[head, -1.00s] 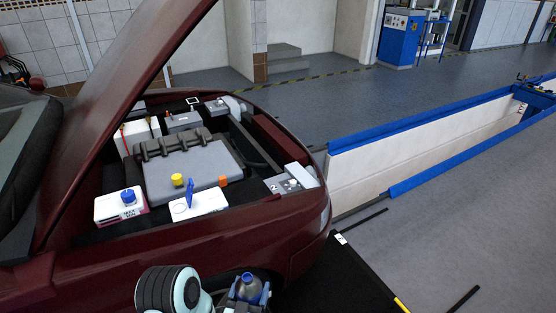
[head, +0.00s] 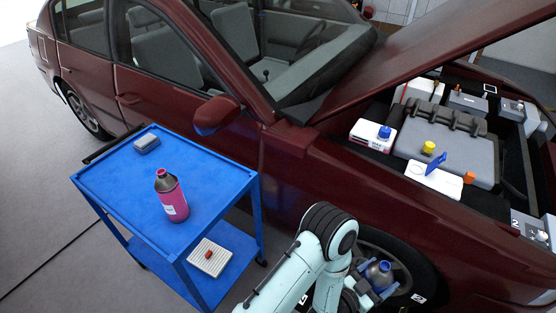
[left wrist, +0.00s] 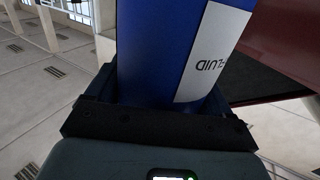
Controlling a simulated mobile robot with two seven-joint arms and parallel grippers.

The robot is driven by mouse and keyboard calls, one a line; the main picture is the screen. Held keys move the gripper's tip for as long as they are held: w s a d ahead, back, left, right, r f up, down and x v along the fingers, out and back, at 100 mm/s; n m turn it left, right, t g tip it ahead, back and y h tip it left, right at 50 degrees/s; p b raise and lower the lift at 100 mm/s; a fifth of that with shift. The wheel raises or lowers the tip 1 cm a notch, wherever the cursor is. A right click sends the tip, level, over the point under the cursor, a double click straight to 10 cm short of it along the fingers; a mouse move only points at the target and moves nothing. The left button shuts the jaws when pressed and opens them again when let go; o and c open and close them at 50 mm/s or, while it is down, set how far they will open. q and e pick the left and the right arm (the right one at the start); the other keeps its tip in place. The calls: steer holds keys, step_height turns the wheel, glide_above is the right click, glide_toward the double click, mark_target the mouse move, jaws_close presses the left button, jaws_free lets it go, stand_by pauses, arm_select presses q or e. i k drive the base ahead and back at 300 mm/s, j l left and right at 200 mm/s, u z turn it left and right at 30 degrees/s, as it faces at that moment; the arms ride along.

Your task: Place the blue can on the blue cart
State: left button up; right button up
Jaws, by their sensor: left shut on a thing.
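In the left wrist view the can (left wrist: 160,50) fills the upper middle, with a white label reading "FLUID" upside down. My left gripper (left wrist: 160,115) is shut around it. The blue cart (head: 118,205) stands to the left of the gripper, apart from the can. My right gripper is not in view.
A small grey box (head: 147,143) lies at the cart's far corner. A light box with a red item (head: 210,257) is on the lower shelf. The red car (head: 285,165) stands close behind, its hood open. The cart's top has free room around the bottle.

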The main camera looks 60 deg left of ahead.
mark_target(148, 186)
steer(key=k+u, duration=0.2)
steer(key=u, duration=0.15)
steer(key=k+j+u, duration=0.15)
steer(key=u, duration=0.2)
steer(key=k+j+u, duration=0.15)
steer(key=u, duration=0.2)
